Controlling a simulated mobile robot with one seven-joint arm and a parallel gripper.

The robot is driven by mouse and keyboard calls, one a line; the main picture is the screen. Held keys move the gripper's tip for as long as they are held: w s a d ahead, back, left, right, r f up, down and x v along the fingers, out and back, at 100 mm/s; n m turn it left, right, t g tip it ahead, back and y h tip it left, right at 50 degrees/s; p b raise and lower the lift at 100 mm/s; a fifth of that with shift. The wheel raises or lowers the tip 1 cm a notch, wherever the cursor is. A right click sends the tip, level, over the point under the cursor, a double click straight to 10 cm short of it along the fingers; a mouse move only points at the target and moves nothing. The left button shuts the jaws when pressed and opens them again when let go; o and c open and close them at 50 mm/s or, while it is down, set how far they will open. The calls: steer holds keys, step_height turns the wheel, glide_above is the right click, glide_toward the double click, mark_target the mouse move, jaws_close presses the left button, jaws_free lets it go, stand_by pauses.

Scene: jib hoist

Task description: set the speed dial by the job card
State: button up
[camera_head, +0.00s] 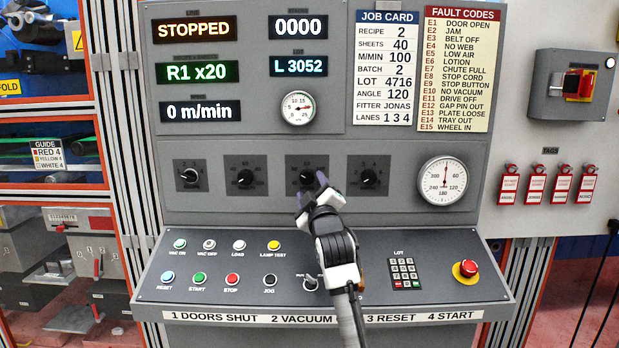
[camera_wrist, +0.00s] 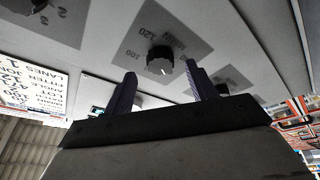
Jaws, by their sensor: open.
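The job card (camera_head: 390,68) at the top of the panel reads recipe 2, sheets 40, M/MIN 100, batch 2, lot 4716, angle 120, lanes 1 3 4. The speed dial (camera_head: 307,175) is a black knob, third in a row of similar knobs. In the wrist view the dial (camera_wrist: 160,61) shows a short white mark; 120 and 100 are readable on its plate. My gripper (camera_head: 311,193) is open just below the dial. In the wrist view its fingertips (camera_wrist: 160,77) stand either side of the knob's lower part, with nothing held; contact is unclear.
The displays (camera_head: 199,71) read STOPPED, R1 x20 and 0 m/min. Neighbouring knobs (camera_head: 246,178) (camera_head: 368,178) sit on both sides. Below, a sloped desk carries buttons (camera_head: 200,278), a keypad (camera_head: 403,268) and a red stop button (camera_head: 466,270).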

mark_target(307, 177)
steer(key=shift+p+x, duration=0.3)
steer(key=shift+x, duration=1.15)
steer(key=c, duration=1)
steer(key=shift+a+f+m, duration=0.1)
steer(key=shift+m, duration=0.2)
